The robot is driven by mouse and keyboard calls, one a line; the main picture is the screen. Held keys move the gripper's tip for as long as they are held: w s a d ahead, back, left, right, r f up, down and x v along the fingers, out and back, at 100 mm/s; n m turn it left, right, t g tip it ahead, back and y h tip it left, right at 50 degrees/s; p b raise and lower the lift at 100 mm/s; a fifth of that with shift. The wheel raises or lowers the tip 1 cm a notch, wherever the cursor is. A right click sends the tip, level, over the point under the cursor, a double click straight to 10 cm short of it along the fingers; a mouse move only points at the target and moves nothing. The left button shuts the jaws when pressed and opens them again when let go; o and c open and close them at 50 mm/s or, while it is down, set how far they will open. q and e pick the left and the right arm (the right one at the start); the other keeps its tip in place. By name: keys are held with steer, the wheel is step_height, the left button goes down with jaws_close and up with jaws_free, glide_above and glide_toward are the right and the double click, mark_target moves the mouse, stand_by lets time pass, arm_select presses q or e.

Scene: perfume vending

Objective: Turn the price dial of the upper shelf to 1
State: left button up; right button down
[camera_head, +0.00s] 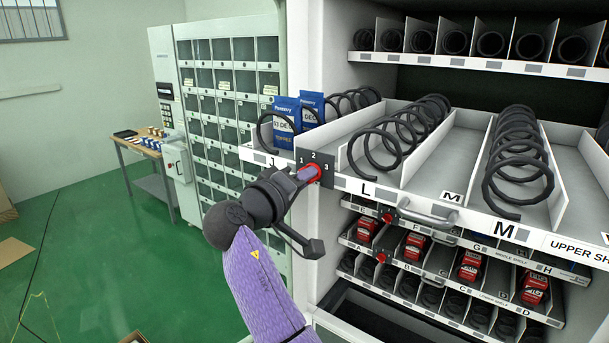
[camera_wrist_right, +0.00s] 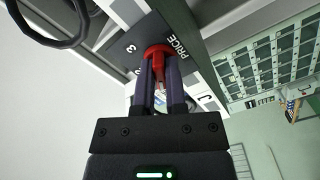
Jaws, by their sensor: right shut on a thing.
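The red price dial (camera_head: 315,171) sits on a dark plate (camera_head: 328,160) marked 1, 2 and 3, at the front edge of the upper shelf (camera_head: 394,198). My right gripper (camera_head: 306,176) reaches it from the lower left. In the right wrist view the gripper (camera_wrist_right: 160,75) is shut on the red dial (camera_wrist_right: 156,50), a finger on each side of the knob. The plate (camera_wrist_right: 128,45) there shows a 3 and the word PRICE; other marks are partly hidden. I cannot tell which number the dial points to. My left gripper is not in view.
The upper shelf is pulled out, with black spiral coils (camera_head: 518,165) and blue packets (camera_head: 286,120). Below it are a metal handle (camera_head: 428,216), other red dials (camera_head: 389,215) and lower shelves with red packs (camera_head: 470,265). Green floor (camera_head: 120,270) is open at left.

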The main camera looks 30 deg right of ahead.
steer(key=shift+r, duration=0.1)
stand_by(0.3)
steer(key=c, duration=0.7)
jaws_free()
steer(key=shift+a, duration=0.1)
steer(key=b+v, duration=0.4)
steer(key=v, duration=0.5)
steer(key=shift+s+a, duration=0.1)
steer(key=shift+a, duration=0.3)
